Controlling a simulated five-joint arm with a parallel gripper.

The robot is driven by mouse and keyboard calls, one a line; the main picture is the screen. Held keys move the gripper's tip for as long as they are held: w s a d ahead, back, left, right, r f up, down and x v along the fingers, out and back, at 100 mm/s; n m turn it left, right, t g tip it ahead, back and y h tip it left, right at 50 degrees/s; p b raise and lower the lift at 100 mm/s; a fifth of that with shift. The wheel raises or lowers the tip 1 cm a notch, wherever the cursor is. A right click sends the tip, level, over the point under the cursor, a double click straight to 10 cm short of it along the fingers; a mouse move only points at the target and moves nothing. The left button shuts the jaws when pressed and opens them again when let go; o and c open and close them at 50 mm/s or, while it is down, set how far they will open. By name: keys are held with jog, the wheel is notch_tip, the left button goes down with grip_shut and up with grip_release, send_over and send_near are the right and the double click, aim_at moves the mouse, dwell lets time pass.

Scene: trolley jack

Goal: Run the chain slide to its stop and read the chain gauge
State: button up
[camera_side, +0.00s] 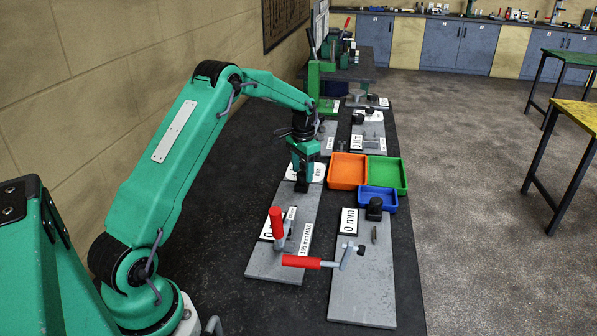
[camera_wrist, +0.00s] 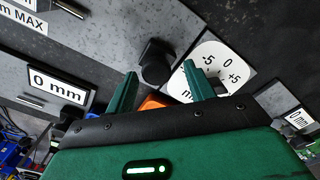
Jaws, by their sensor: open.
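My gripper (camera_side: 302,187) points down over the far end of a grey plate (camera_side: 268,264) on the dark bench. In the wrist view my gripper (camera_wrist: 161,84) has its two green fingers spread apart. A black knob (camera_wrist: 157,62) shows between the fingertips, and I cannot tell whether they touch it. A white gauge (camera_wrist: 213,62) marked -5, 0 and +5 lies behind the right finger, which hides part of it; it also shows beside my gripper in the side view (camera_side: 319,171). I cannot tell which part is the chain slide.
Red-handled clamps (camera_side: 301,262) stand at the near end of the plates. The right plate carries a "0 mm" label (camera_side: 348,222) and a black knob (camera_side: 375,208). Orange (camera_side: 348,170), green (camera_side: 387,175) and blue (camera_side: 377,199) trays sit right of my gripper. A green upright press (camera_side: 315,83) stands behind.

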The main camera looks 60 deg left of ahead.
aim_at(302, 173)
jog(key=shift+r, duration=0.15)
jog(key=shift+r, duration=3.75)
jog(key=shift+s+d, duration=0.15)
jog(key=shift+f, duration=3.95)
